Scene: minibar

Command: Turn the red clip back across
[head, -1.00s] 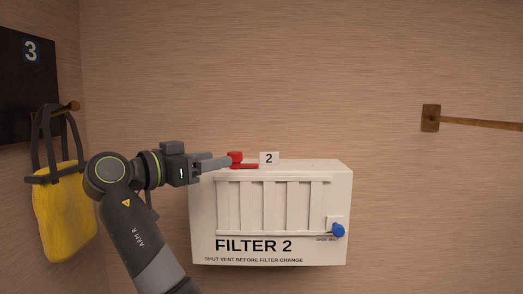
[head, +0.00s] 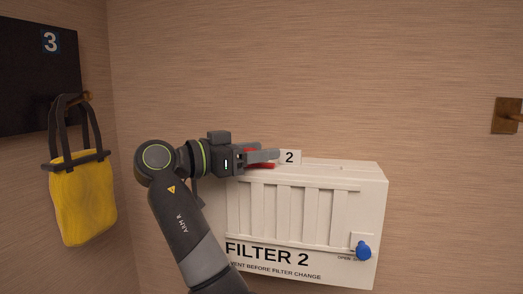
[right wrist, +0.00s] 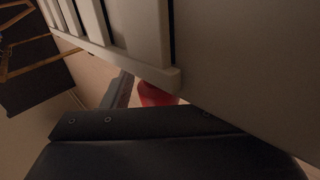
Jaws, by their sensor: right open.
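The red clip (head: 260,166) lies on top of the white filter box (head: 375,190), left of its number 2 tag. It is partly hidden behind my right gripper's fingers. My right gripper (head: 268,154) comes in from the left and is open, its fingers level with the clip and overlapping its raised end. In the right wrist view the red clip (right wrist: 155,94) shows beside a grey finger, close to the box edge. I cannot tell whether a finger touches it. My left gripper is not in view.
A blue vent knob (head: 362,250) sits on the box's front right. A yellow bag (head: 82,205) hangs at the left under a dark panel (head: 35,85) marked 3. A brass bracket (head: 507,115) is on the wall at right. The wall above the box is clear.

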